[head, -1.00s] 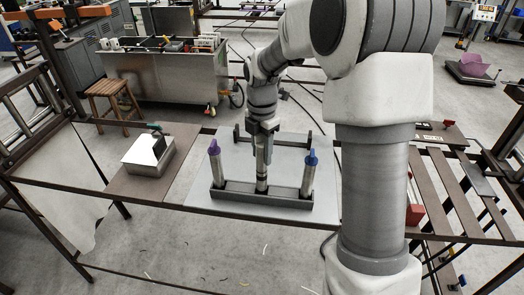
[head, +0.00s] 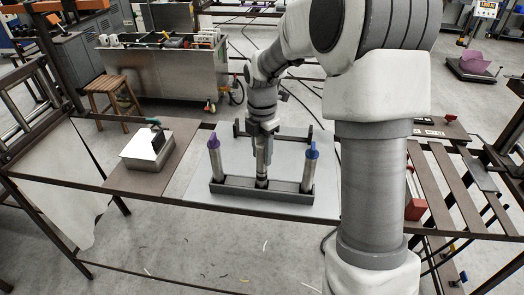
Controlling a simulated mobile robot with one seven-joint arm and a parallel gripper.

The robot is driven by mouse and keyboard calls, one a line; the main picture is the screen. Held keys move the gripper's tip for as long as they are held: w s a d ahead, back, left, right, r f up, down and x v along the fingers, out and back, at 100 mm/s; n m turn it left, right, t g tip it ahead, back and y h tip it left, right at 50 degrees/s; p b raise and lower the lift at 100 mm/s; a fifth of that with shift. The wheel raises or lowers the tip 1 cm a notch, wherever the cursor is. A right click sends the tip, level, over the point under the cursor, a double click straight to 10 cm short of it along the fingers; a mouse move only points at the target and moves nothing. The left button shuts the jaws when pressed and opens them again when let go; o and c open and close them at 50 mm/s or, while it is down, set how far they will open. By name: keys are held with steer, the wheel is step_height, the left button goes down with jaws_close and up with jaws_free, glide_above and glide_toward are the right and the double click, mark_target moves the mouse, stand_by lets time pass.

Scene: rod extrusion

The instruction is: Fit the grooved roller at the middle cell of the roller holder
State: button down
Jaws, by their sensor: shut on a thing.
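The roller holder (head: 240,190) is a dark grey trough near the front edge of the light grey board. A roller with a purple top (head: 215,160) stands in its left cell, and a roller with a blue top (head: 309,168) stands in its right cell. My gripper (head: 263,148) points down over the middle of the holder. It is shut on the grooved roller (head: 262,171), a grey upright cylinder. The roller's lower end is at the middle cell; how deep it sits I cannot tell. My gripper hides its top.
Behind the holder, a dark rack (head: 285,139) with upright ends stands on the board. A silver box (head: 147,150) with a green-handled thing on top sits on the brown board at left. Slatted rails and a red block (head: 415,208) are at right.

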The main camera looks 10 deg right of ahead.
steer(key=shift+f+b, duration=0.5)
steer(key=shift+f, duration=0.4)
steer(key=shift+c, duration=1.9)
jaws_free()
steer(key=shift+r, duration=0.1)
step_height(320, 180, up, 17)
steer(key=shift+r+p, duration=0.15)
steer(key=shift+p, duration=0.2)
